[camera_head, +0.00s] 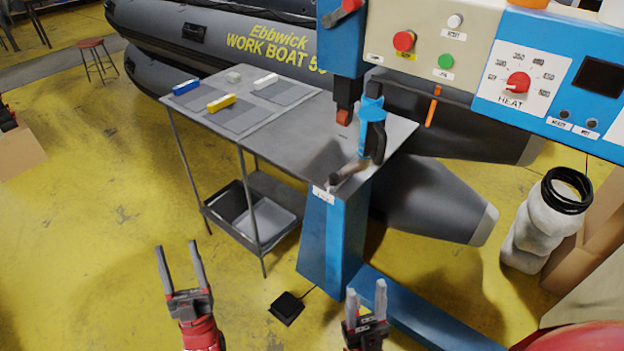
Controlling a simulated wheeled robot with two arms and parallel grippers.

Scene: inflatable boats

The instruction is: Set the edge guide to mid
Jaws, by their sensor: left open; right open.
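A blue machine stands beyond my grippers. Under its blue head (342,42), a dark block with an orange-red tip (345,112) hangs over the grey table. Beside it is a blue bracket (372,107) with a dark handle (377,143). A dark rod or roller (350,172) lies at the table's near corner above a small white label (323,195). I cannot tell which part is the edge guide, and no setting is readable. My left gripper (176,246) is open and empty at lower left. My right gripper (366,286) is open and empty before the blue column (325,240). Both are apart from the machine.
The control panel has a red button (403,41), a green button (446,61) and a red heat knob (518,82). An orange lever (432,106) hangs below. Blocks and grey sheets lie on the table (300,150). A black pedal (287,308) is on the floor.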

